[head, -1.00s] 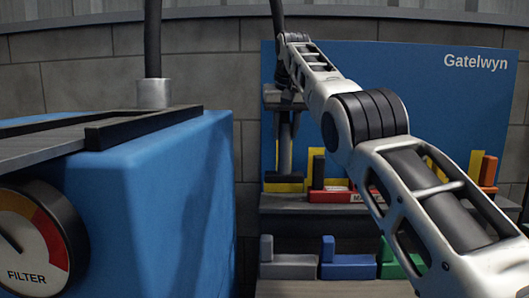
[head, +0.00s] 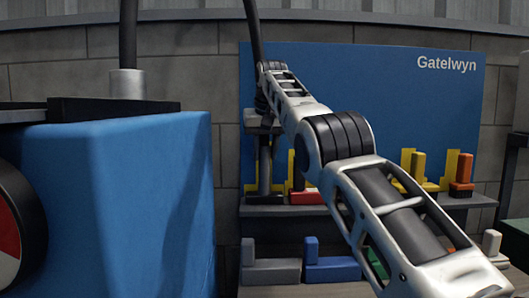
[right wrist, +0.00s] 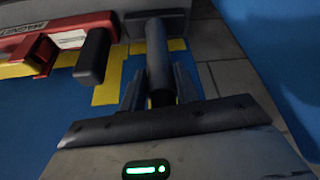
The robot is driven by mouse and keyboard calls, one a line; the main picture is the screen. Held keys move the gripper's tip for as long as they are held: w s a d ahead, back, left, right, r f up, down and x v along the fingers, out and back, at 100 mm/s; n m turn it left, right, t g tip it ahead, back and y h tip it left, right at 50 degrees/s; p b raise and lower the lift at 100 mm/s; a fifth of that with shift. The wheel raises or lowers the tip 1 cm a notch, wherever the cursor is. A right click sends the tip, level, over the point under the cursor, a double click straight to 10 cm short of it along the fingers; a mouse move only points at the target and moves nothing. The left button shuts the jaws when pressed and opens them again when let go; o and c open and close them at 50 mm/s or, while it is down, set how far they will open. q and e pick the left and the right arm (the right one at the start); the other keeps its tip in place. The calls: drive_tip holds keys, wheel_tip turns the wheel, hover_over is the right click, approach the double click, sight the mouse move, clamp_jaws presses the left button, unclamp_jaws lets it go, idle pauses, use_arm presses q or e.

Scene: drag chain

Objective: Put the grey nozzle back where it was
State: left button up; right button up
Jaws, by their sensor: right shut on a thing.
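The grey nozzle (head: 264,165) is an upright grey tube with a wider foot, at the left end of the upper shelf in the head view. Its foot is down at shelf level, in front of yellow markings on the blue board; I cannot tell whether it bears on the shelf. My right gripper (head: 263,112) is shut on the upper part of the nozzle. In the right wrist view the tube (right wrist: 158,55) stands between the two fingers (right wrist: 160,92). A black hose (head: 254,35) runs up from the gripper. My left gripper is out of view.
A red holder (head: 304,197) with a dark block stands close right of the nozzle. An orange piece (head: 463,168) stands farther right. Grey (head: 270,270) and blue (head: 333,268) blocks sit on the lower shelf. A large blue machine (head: 150,210) is at left.

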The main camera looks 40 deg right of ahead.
drive_tip(key=o, duration=0.9)
drive_tip(key=shift+f, duration=0.15)
use_arm(q)
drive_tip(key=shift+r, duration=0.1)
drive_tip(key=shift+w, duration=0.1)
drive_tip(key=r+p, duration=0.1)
drive_tip(key=p, duration=0.3)
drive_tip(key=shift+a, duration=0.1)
use_arm(e)
drive_tip(key=v, duration=1.6)
drive_tip(key=shift+s+d, duration=0.1)
drive_tip(key=shift+s, duration=0.05)
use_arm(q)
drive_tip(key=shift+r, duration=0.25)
use_arm(e)
drive_tip(key=shift+f, duration=0.1)
